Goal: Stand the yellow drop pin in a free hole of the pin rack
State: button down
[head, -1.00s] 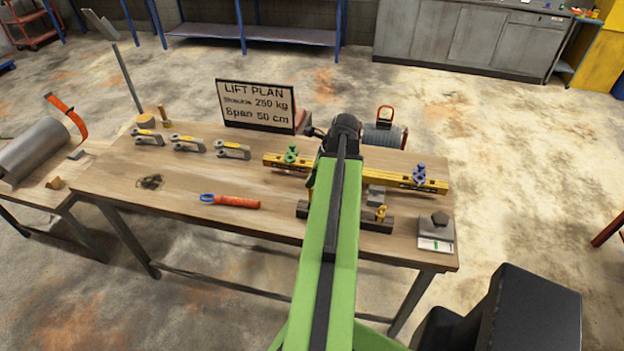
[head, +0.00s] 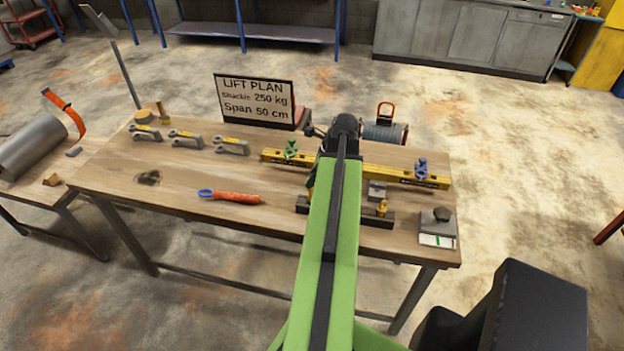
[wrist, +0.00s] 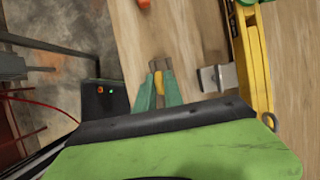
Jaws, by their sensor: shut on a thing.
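My gripper (wrist: 160,68) shows in the wrist view, its two fingers closed on a small yellow piece, the yellow drop pin (wrist: 158,83), above the wooden table. Most of the pin is hidden between the fingers. In the head view my green arm hides the gripper. A low dark bar, seemingly the pin rack (head: 345,211), lies near the table's front edge, its middle behind my arm. A brass-yellow pin (head: 382,207) stands near its right end. Its holes are too small to make out.
A yellow beam (head: 400,176) with a green shackle (head: 291,148) and a blue shackle (head: 421,168) lies behind the rack. A grey block (head: 377,190) sits between them. The table's left front is mostly clear.

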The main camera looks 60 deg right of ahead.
aim_at(312, 189)
jog(key=shift+f+b, duration=2.3)
jog(key=shift+f, duration=0.05)
jog(key=c, duration=1.4)
grip_release()
jog(key=shift+o, duration=0.2)
jog(key=shift+r, duration=0.1)
jog(key=p+v, duration=1.6)
jog(key=v, duration=0.1)
jog(key=shift+r, duration=0.15)
